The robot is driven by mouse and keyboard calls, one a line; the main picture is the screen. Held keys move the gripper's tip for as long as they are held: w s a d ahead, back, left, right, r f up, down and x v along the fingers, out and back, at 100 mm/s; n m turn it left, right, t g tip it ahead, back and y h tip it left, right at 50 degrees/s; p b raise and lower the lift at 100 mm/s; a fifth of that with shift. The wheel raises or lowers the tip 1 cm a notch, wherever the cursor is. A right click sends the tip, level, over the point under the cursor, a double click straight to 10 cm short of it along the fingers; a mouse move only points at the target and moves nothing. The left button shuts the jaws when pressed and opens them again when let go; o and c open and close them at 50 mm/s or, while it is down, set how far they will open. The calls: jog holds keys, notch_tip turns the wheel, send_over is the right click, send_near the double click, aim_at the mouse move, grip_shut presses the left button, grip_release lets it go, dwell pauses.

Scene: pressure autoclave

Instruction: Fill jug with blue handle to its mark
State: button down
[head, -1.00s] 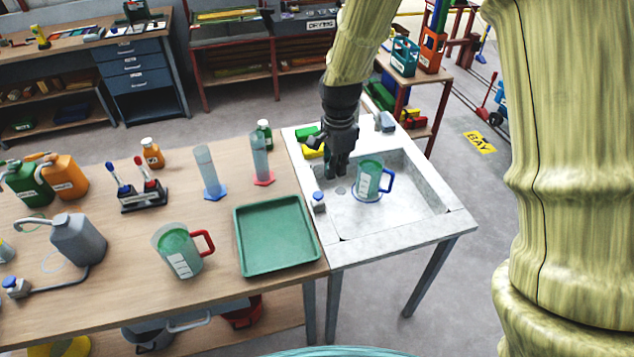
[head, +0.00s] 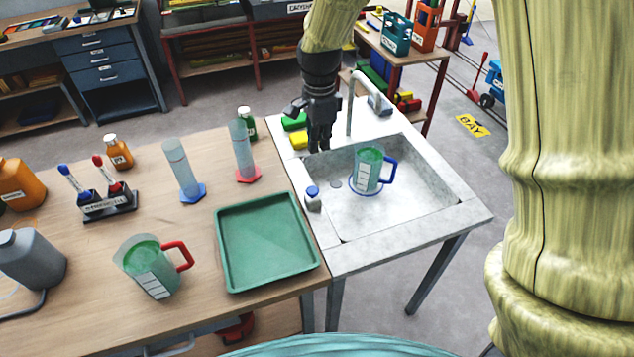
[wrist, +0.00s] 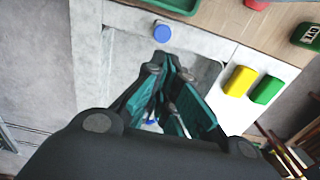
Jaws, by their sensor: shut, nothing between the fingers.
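The jug with the blue handle (head: 368,170) stands upright in the sink basin (head: 425,190), on a blue ring. It looks greenish inside, with a pale scale label; its level against the mark is too small to read. My gripper (head: 319,148) is shut and empty over the basin's back left corner, left of the jug. In the wrist view my gripper (wrist: 168,72) hides most of the jug.
Yellow (head: 299,140) and green (head: 295,121) blocks lie on the sink's back left. On the wooden table are a green tray (head: 267,285), a red-handled jug (head: 150,268), two cylinders (head: 183,170) (head: 242,152) and bottles. The front of the basin is clear.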

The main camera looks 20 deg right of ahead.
aim_at(317, 188)
jog(key=shift+a, duration=0.2)
jog(key=shift+f+p, duration=2.9)
jog(key=shift+f, duration=4.05)
jog(key=shift+f, duration=0.1)
